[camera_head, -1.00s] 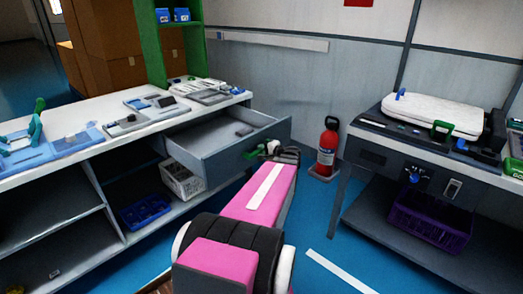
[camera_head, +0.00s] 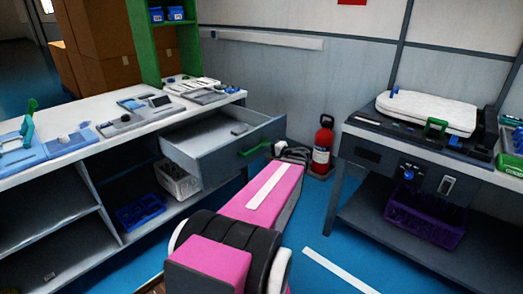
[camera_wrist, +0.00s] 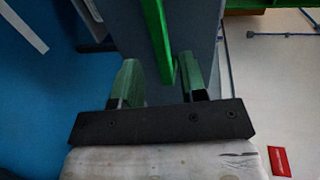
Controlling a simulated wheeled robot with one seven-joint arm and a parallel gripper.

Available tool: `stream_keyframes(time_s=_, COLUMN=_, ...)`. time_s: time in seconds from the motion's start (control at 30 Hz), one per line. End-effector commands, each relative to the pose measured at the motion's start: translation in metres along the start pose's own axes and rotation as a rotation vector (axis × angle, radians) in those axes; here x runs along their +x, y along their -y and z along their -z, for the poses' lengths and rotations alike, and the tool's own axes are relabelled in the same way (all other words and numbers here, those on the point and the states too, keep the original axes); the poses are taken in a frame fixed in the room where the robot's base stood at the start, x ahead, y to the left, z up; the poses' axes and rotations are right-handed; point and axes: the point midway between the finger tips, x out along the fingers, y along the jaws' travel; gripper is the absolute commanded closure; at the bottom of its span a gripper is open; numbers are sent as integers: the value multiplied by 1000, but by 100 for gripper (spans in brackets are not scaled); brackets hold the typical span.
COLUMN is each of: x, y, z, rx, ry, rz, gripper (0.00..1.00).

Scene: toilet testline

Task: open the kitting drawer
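The kitting drawer (camera_head: 222,157) is pulled out from the white-topped bench, with part of its inside showing. Its green handle (camera_head: 255,149) is on the grey front. My gripper (camera_head: 272,149) is just off the drawer front, at the handle's right end; its fingertips are hard to make out in the head view. In the wrist view my gripper (camera_wrist: 163,82) has its two green fingers apart. The green handle (camera_wrist: 157,40) shows between them, nearer the right finger, and neither finger visibly grips it.
A white basket (camera_head: 178,181) and a blue tray (camera_head: 140,211) sit on the shelf below. A fire extinguisher (camera_head: 322,147) stands behind my gripper. A second bench (camera_head: 440,150) is on the right. Blue floor lies between.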

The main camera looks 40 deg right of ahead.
Motion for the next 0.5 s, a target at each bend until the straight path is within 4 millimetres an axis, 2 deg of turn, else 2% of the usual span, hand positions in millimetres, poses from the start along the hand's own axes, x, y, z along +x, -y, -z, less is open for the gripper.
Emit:
stream_keyframes(time_s=0.03, x=-10, y=0, z=-1, rx=0, ry=-3, rz=0, gripper=61)
stream_keyframes(time_s=0.2, x=-30, y=0, z=0, rx=0, ry=-2, rz=0, gripper=61)
stream_keyframes(time_s=0.5, x=-42, y=0, z=0, rx=0, ry=1, rz=-1, gripper=61)
